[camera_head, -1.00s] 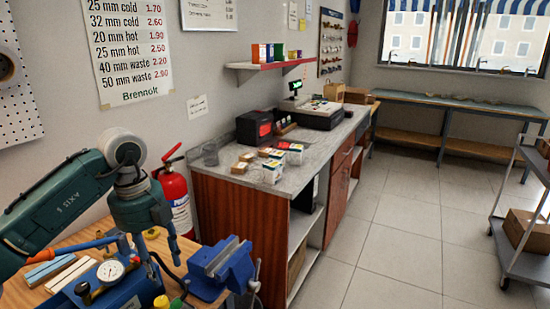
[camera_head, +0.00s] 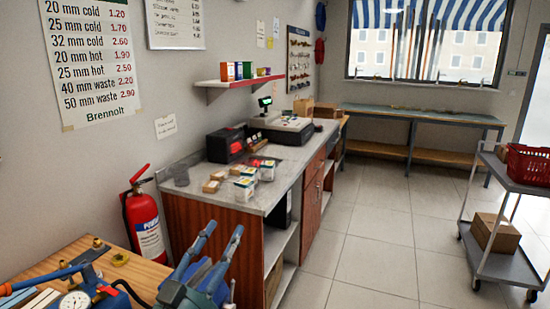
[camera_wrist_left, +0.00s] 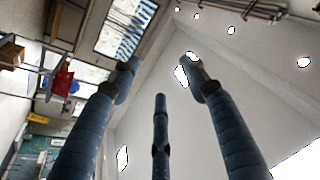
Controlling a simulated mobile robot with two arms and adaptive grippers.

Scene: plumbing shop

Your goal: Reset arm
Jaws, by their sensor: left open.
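My left gripper (camera_head: 221,238) is at the bottom of the head view, with its blue-grey fingers pointing up. It is in front of the blue vise (camera_head: 216,289) on the wooden bench (camera_head: 143,274), and partly covers it. In the left wrist view the fingers of the left gripper (camera_wrist_left: 160,72) are spread apart with nothing between them. They point up toward the window and ceiling. My right gripper is in neither view.
A blue pump with a gauge (camera_head: 75,301) stands on the bench at lower left. A red fire extinguisher (camera_head: 145,220) is by the wall. The grey counter (camera_head: 262,199) carries boxes and a till. A trolley (camera_head: 517,262) with a red basket (camera_head: 527,166) stands right. The middle floor is clear.

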